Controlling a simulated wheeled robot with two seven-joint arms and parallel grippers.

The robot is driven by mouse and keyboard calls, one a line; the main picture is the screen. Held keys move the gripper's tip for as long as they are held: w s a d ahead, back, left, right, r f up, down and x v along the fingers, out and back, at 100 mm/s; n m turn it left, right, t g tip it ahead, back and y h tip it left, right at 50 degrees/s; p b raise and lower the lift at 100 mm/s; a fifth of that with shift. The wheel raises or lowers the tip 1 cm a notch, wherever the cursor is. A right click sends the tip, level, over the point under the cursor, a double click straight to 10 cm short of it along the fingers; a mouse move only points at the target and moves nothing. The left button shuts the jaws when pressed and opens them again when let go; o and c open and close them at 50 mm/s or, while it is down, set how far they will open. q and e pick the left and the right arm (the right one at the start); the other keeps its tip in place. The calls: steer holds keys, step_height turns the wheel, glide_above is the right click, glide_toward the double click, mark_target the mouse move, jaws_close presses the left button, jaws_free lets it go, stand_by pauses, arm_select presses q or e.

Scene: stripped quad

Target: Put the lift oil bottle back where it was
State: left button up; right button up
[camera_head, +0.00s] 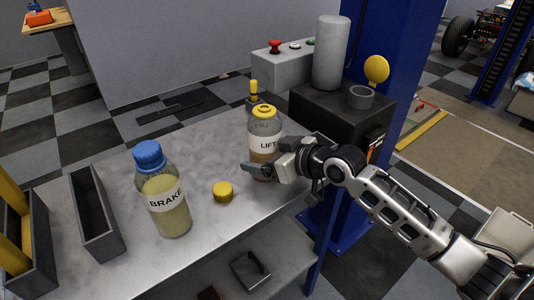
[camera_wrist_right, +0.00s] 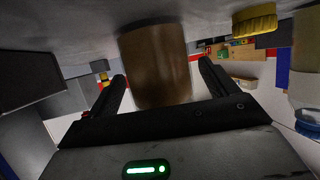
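The lift oil bottle (camera_head: 264,134), clear with a yellow top, a white LIFT label and brown oil, stands upright near the bench's far right edge. My right gripper (camera_head: 258,170) is low at the bottle, with a finger in front of its lower part. In the right wrist view, which is upside down, the bottle's brown lower body (camera_wrist_right: 158,65) lies between the spread fingers of the right gripper (camera_wrist_right: 162,75). A gap shows beside the right-hand finger; contact on the other side is unclear. My left gripper is out of view.
A brake fluid bottle (camera_head: 168,208) with a blue cap stands on the bench (camera_head: 120,190). A loose yellow cap (camera_head: 223,191) lies between the bottles. An empty grey bin (camera_head: 97,222) is at left. A black box (camera_head: 335,118) carrying a grey cylinder (camera_head: 330,55) stands behind the bottle.

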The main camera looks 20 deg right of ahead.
steer(key=shift+s+r, duration=0.1)
steer(key=shift+r, duration=0.05)
steer(key=v, duration=1.2)
steer(key=shift+a, duration=0.1)
steer(key=s+a+f+m+g+h, duration=0.15)
steer(key=s+f+g+h, duration=0.25)
steer(key=s+f, duration=0.5)
steer(key=s+f+m+g+h, duration=0.35)
steer(key=s+f, duration=0.45)
steer(key=s, duration=0.4)
steer(key=w+a+f+n+t+y, duration=0.1)
steer(key=w+a+f+t+y, duration=0.2)
steer(key=w+a+f+t, duration=0.2)
steer(key=shift+w+a+f+t, duration=0.15)
steer(key=shift+w+a+t, duration=0.4)
steer(key=shift+t, duration=0.2)
